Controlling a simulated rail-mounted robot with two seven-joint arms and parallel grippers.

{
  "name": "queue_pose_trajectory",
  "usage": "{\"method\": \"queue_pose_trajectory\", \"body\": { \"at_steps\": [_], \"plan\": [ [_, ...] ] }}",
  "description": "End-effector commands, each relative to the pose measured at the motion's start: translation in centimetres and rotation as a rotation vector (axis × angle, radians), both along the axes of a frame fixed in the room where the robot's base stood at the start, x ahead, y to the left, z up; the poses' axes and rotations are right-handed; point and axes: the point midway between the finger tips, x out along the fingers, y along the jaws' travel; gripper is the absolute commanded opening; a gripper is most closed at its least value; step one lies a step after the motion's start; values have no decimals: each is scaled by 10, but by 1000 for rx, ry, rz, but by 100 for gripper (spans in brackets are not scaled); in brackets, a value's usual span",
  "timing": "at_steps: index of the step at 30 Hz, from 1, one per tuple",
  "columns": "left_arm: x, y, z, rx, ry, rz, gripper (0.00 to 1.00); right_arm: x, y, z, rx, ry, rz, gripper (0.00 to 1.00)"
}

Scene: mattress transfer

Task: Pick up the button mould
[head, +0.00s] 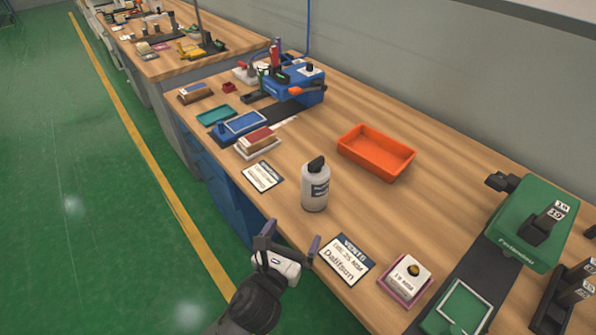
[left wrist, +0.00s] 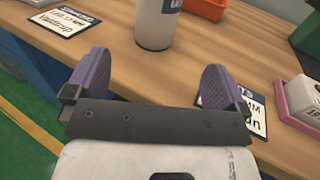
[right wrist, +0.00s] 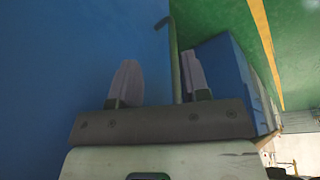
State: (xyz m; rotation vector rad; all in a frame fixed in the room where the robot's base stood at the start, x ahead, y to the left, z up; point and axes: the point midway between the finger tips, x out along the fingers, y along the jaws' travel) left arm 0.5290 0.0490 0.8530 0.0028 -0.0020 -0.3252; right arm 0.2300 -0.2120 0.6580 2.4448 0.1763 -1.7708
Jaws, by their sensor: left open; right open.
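Black moulds labelled 19 stand at the right in the head view: one (head: 547,222) on the green press (head: 525,225), others (head: 574,285) at the right edge. I cannot tell which is the button mould. A white block marked 19 MM (head: 409,276) with a yellow-and-black knob sits in a pink tray (head: 390,291); it also shows in the left wrist view (left wrist: 305,98). My left gripper (head: 290,237) is open and empty at the bench's front edge, left of the tray. My right gripper (right wrist: 160,82) is open and empty, facing a blue surface.
A white bottle (head: 315,190) stands beyond my left gripper. A name card (head: 343,260) lies just right of it. An orange bin (head: 376,152) is behind. Blue tools and small trays crowd the far end.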

Motion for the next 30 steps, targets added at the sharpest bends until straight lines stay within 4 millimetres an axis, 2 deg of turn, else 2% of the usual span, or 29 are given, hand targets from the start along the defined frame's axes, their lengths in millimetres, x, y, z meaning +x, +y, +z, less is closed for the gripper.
{"method": "queue_pose_trajectory", "body": {
  "at_steps": [5,12,18,26,30],
  "plan": [
    [7,-3,-1,-2,-2,0,100,0,0,-4,-1,1,0,43],
    [45,-15,-3,-2,-3,1,100,-2,-2,-22,-6,4,2,43],
    [69,-24,-2,-1,0,0,100,-2,-4,-31,-15,4,7,43],
    [81,-28,-1,0,-1,0,100,-1,-4,-35,-11,3,5,43],
    [98,-34,-3,-1,-1,0,100,-1,-2,-44,-7,3,3,43]
  ]
}}
